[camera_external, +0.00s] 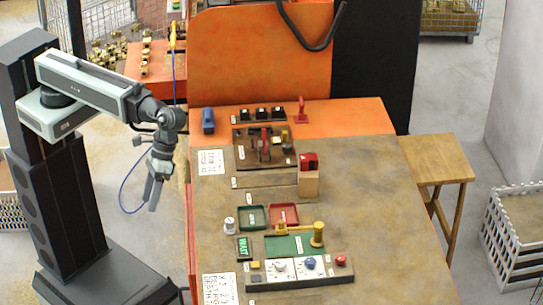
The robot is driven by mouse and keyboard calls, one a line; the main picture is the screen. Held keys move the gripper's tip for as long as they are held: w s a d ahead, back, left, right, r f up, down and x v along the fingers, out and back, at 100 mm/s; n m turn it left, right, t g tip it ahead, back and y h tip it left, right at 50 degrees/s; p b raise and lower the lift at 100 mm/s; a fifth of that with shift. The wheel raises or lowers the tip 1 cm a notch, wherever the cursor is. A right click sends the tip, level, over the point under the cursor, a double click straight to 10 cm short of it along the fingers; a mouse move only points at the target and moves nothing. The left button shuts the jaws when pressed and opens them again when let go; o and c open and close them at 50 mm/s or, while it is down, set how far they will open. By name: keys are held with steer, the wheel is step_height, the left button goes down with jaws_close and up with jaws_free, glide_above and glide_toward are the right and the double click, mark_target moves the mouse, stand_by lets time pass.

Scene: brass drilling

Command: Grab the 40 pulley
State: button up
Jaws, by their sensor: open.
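No piece here can be read for certain as the 40 pulley; labels are too small to read. A brass-coloured upright cylinder (317,234) stands at the right end of a green mat (284,252), beside a yellow bar-like piece (293,228).
A green tray (241,218) and a red tray (297,212) lie mid-bench. A dark fixture with a red part (263,147) and a red-topped block (309,175) stand farther back. Brass parts (112,50) lie behind at left. The bench's right half is clear.

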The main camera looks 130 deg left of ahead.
steer(key=w+a+f+n+t+h+b, duration=0.2)
steer(key=w+a+f+n+h+b, duration=0.2)
steer(key=a+f+n+b, duration=0.45)
steer(key=n+t+b, duration=0.6)
steer(key=t+b, duration=0.1)
steer(key=b, duration=1.4)
glide_toward(229, 219)
steer(key=shift+w+d+f, duration=0.15)
steer(key=shift+w+f, duration=0.2)
steer(key=shift+f, duration=0.25)
steer(key=shift+s+a, duration=0.1)
steer(key=shift+a, duration=0.15)
steer(key=shift+x, duration=1.35)
steer(key=b+x, duration=0.2)
steer(key=x, duration=0.2)
steer(key=shift+d+f, duration=0.1)
steer(key=shift+d, duration=0.25)
steer(key=shift+w+d, duration=0.2)
steer(key=shift+w, duration=0.05)
jaws_close()
